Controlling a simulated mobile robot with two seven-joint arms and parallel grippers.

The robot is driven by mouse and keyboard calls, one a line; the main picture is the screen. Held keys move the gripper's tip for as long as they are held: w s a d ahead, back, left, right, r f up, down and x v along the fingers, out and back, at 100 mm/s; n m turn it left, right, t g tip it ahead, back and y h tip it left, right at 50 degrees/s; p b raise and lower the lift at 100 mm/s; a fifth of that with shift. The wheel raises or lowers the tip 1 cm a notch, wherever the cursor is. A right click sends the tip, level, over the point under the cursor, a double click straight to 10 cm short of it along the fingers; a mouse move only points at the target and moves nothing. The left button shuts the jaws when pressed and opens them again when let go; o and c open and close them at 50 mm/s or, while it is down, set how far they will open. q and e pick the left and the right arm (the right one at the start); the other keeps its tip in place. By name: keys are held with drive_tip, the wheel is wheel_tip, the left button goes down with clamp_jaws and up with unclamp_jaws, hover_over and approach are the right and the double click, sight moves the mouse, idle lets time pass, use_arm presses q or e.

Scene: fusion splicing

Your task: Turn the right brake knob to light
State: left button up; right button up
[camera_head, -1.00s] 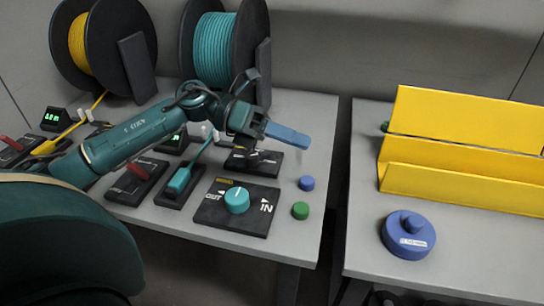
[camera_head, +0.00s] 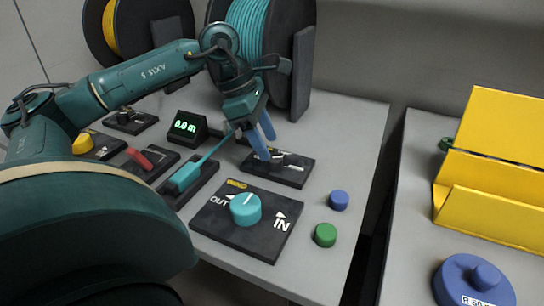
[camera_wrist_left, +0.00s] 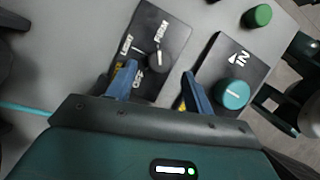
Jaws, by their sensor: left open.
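The right brake knob (camera_wrist_left: 155,60) is a dark grey dial on a black panel marked LIGHT, FIRM and OFF in the left wrist view. Its white pointer line seems to face toward FIRM, though it is small. In the head view the black brake panel (camera_head: 290,172) lies behind the teal-knob panel, and the knob is mostly hidden by my fingers. My left gripper (camera_head: 266,146) is open, with blue fingers pointing down over that panel. In the wrist view the left gripper (camera_wrist_left: 158,72) has its fingers apart on either side of the knob's near side, not visibly gripping it. My right gripper is not in view.
A teal IN/OUT knob (camera_head: 245,209) stands close in front, with blue (camera_head: 339,200) and green (camera_head: 325,235) buttons beside it. The teal cable spool (camera_head: 303,75) stands behind.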

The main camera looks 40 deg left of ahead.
sight(274, 157)
use_arm(q)
drive_tip(key=shift+x, duration=1.9)
drive_tip(key=shift+c, duration=0.4)
drive_tip(key=c, duration=0.9)
